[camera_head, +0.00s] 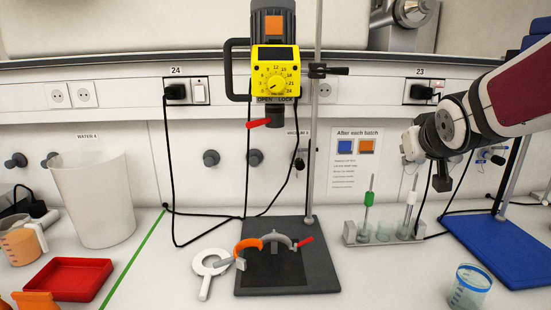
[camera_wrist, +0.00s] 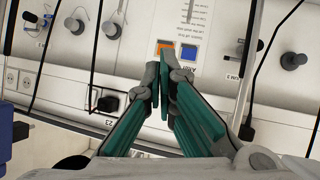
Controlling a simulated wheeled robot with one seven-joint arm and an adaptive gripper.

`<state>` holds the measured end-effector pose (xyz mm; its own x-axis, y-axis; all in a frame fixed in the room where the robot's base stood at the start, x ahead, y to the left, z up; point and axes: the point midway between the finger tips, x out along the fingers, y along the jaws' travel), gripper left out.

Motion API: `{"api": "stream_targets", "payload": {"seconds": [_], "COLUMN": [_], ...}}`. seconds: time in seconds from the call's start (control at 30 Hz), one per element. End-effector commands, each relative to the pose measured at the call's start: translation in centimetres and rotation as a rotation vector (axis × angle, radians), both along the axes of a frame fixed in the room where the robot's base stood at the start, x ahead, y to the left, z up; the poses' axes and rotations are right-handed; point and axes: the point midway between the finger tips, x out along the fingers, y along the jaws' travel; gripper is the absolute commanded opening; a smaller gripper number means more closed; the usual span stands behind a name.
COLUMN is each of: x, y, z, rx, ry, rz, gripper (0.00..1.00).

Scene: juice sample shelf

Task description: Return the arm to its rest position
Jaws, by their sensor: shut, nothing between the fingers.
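My arm (camera_head: 480,115) reaches in from the right edge in the head view, raised above the bench in front of the wall panel. My gripper (camera_wrist: 164,88) shows in the wrist view with its two green-lined fingers together and nothing between them. In the head view the fingers are mostly hidden behind the wrist, so their exact pose is hard to tell there. The gripper faces the back wall, with the notice and its orange and blue squares beyond the fingertips in the wrist view.
A small rack (camera_head: 354,233) with glass vessels and upright rods stands below my wrist. A yellow stirrer (camera_head: 276,75) hangs on a stand over a dark base (camera_head: 325,270) left of my arm.

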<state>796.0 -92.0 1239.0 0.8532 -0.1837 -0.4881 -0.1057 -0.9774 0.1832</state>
Motion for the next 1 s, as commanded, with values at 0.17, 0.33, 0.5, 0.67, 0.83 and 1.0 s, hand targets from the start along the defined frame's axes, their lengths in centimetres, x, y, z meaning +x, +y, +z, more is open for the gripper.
{"api": "stream_targets", "payload": {"seconds": [0.17, 0.33, 0.5, 0.67, 0.83, 1.0], "x": [-10.7, -21.0, -28.8, -32.1, -32.5, -32.5], "y": [3.2, 6.0, 8.0, 8.9, 8.9, 8.9], "z": [-1.9, -5.0, -7.5, -8.7, -8.8, -8.8], "rx": [0.047, 0.117, 0.179, 0.205, 0.208, 0.208], "ry": [0.214, 0.424, 0.587, 0.661, 0.671, 0.671], "rz": [-0.027, -0.02, 0.013, 0.035, 0.037, 0.037], "gripper": [0.0, 0.0, 0.0, 0.0, 0.0, 0.0]}}
